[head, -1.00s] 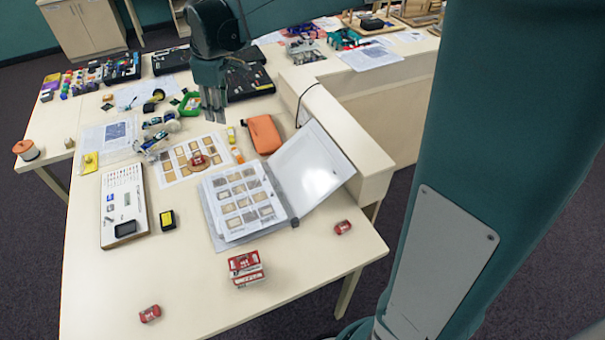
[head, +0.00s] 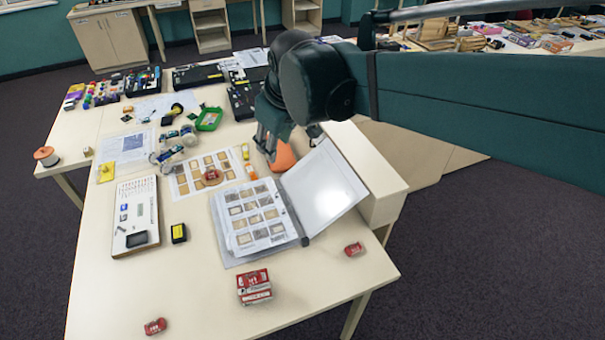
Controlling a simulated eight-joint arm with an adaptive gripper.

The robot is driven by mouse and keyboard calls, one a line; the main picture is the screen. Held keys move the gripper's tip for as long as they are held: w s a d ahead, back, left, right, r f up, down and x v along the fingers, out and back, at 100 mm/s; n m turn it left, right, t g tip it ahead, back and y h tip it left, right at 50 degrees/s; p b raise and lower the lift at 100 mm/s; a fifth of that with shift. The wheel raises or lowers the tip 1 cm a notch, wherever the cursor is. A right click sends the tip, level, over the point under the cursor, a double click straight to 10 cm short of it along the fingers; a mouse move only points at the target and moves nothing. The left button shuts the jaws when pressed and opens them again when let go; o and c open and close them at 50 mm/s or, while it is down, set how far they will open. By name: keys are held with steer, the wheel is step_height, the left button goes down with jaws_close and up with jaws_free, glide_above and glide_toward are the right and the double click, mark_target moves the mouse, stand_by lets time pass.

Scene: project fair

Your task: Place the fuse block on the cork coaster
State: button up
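Small red blocks with pale markings lie on the table: one near the front edge (head: 155,326), one at the right (head: 353,249), and one (head: 212,176) in the middle of a printed sheet. Which of them is the fuse block I cannot tell for sure. The sheet's block appears to rest on a round brown disc that may be the cork coaster; the block covers most of it. My gripper (head: 268,150) points down above the table, beside the orange case, apart from the red blocks. Nothing is visible in it; its finger opening is too small to judge.
An open binder (head: 255,222) fills the table's middle, its cover raised beside a wooden ledge. A red and white box (head: 254,286) stands in front. A black-yellow block (head: 178,233) and a white board (head: 136,215) are at left. An orange case (head: 284,157) lies behind the binder. The front table is mostly clear.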

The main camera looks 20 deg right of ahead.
steer(key=s+d+f+m+t, duration=0.1)
steer(key=s+d+f+m, duration=0.1)
steer(key=s, duration=0.6)
steer(key=s+d+f+m+t, duration=0.1)
steer(key=s+d+f+m, duration=0.1)
steer(key=s, duration=0.5)
steer(key=shift+s+f+m, duration=0.35)
steer(key=shift+f+m, duration=0.2)
steer(key=shift+m, duration=0.15)
